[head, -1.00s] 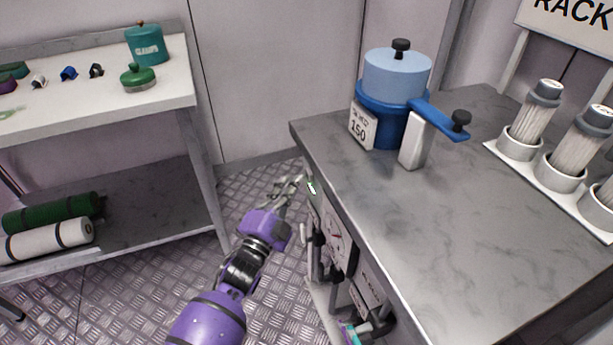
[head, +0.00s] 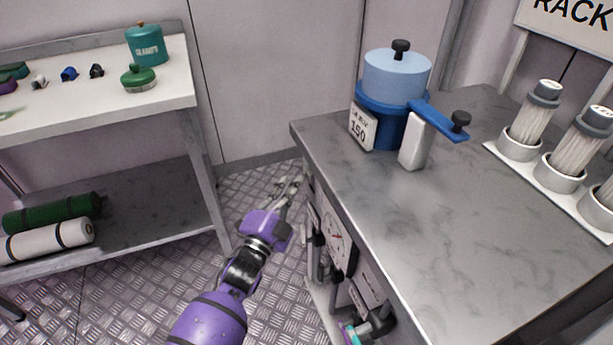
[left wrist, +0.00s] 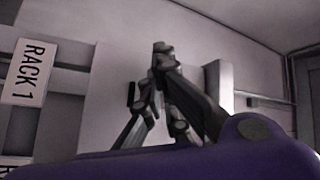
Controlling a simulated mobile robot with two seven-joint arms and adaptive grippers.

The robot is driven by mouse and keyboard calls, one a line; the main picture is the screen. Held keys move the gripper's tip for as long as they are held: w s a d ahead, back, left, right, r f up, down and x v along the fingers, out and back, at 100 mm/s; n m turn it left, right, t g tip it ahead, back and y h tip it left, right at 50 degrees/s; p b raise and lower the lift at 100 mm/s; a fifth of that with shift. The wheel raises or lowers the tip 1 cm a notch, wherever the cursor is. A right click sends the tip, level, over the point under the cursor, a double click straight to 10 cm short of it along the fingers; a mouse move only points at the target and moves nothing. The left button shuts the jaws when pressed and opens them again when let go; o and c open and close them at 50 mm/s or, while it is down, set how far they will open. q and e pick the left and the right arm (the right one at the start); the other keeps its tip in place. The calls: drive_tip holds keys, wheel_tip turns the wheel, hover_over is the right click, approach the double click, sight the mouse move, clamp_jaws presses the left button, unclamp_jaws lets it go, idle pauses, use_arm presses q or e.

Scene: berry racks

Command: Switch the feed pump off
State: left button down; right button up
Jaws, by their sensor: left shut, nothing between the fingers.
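My left gripper (head: 288,188) is beside the far left corner of the grey-topped bench, at the bench's front side. Its fingers are closed together and hold nothing. In the left wrist view the closed fingers (left wrist: 160,52) stand in front of a pale panel (left wrist: 108,80), with a small dark piece (left wrist: 131,94) just left of them. I cannot tell whether they touch anything. The feed pump's switch is not clearly made out; no lit lamp shows on the bench front now. My right gripper is not in view.
The bench top (head: 400,215) carries a blue pot-like device (head: 395,80) and several filter cartridges. A round gauge (head: 336,238) and pipes are on the bench front. A shelf unit (head: 100,115) stands left. Open floor lies between. A RACK 1 sign (left wrist: 30,72) shows in the wrist view.

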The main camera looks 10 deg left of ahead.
use_arm(q)
drive_tip(key=shift+s+a, duration=0.35)
drive_tip(key=shift+a, duration=0.15)
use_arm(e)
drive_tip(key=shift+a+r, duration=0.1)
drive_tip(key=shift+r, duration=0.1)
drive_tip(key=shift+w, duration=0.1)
use_arm(q)
drive_tip(key=s+a, duration=0.1)
drive_tip(key=s+a+p, duration=0.1)
drive_tip(key=a, duration=0.1)
drive_tip(key=s+a+p, duration=0.1)
drive_tip(key=a, duration=0.1)
drive_tip(key=shift+s, duration=0.15)
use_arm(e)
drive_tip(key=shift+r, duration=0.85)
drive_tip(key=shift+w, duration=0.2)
